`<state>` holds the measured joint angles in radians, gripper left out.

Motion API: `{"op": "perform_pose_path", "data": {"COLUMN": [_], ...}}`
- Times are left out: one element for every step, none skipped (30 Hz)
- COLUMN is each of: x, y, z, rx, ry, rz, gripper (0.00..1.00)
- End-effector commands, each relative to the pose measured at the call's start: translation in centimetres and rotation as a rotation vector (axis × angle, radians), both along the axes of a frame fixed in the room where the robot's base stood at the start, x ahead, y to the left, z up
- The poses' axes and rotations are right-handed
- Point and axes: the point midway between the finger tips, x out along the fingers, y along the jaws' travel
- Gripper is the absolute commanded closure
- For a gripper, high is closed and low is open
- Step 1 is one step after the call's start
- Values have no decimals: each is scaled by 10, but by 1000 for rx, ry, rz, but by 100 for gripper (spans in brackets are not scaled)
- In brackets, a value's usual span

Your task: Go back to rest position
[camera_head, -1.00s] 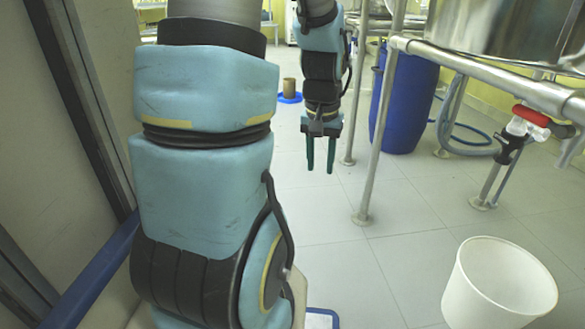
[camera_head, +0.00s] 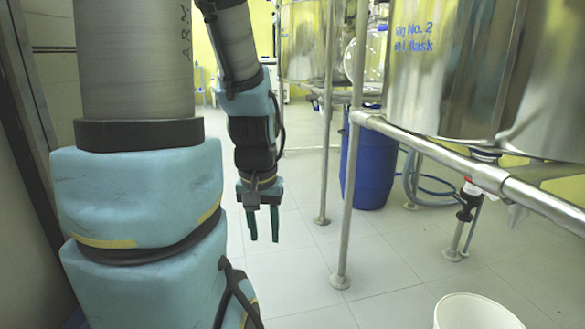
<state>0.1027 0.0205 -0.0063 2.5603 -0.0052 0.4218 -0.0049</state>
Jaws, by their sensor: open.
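My gripper (camera_head: 263,226) hangs at the end of my arm, left of the picture's middle. Its two dark green fingers point down and stand apart with nothing between them. It is in the air over the pale tiled floor, left of the steel frame and touching nothing. My blue-grey arm links fill the left side of the view and hide the floor behind them.
A steel pipe frame (camera_head: 345,210) carries shiny vessels (camera_head: 450,70) on the right. A blue drum (camera_head: 369,165) stands behind its leg. A valve with a red handle (camera_head: 471,190) hangs at right. A white bucket (camera_head: 474,312) stands at lower right. Tiled floor (camera_head: 300,260) between is clear.

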Motion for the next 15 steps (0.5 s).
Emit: {"op": "perform_pose_path", "data": {"x": [0, 0, 0, 0, 0, 0, 0, 0, 0, 0, 0, 0, 0, 0, 0], "y": [0, 0, 0, 0, 0, 0, 0, 0, 0, 0, 0, 0, 0, 0, 0], "z": [32, 41, 54, 64, 73, 86, 95, 104, 116, 125, 135, 147, 156, 165, 178], "rx": [0, 0, 0, 0, 0, 0, 0, 0, 0, 0, 0, 0, 0, 0, 0], "ry": [0, 0, 0, 0, 0, 0, 0, 0, 0, 0, 0, 0, 0, 0, 0], "rz": [0, 0, 0, 0, 0, 0, 0, 0, 0, 0, 0, 0, 0, 0, 0], "gripper": [59, 59, 59, 59, 59, 59, 59, 59, 59, 59, 59, 59, 59, 59, 59]}}
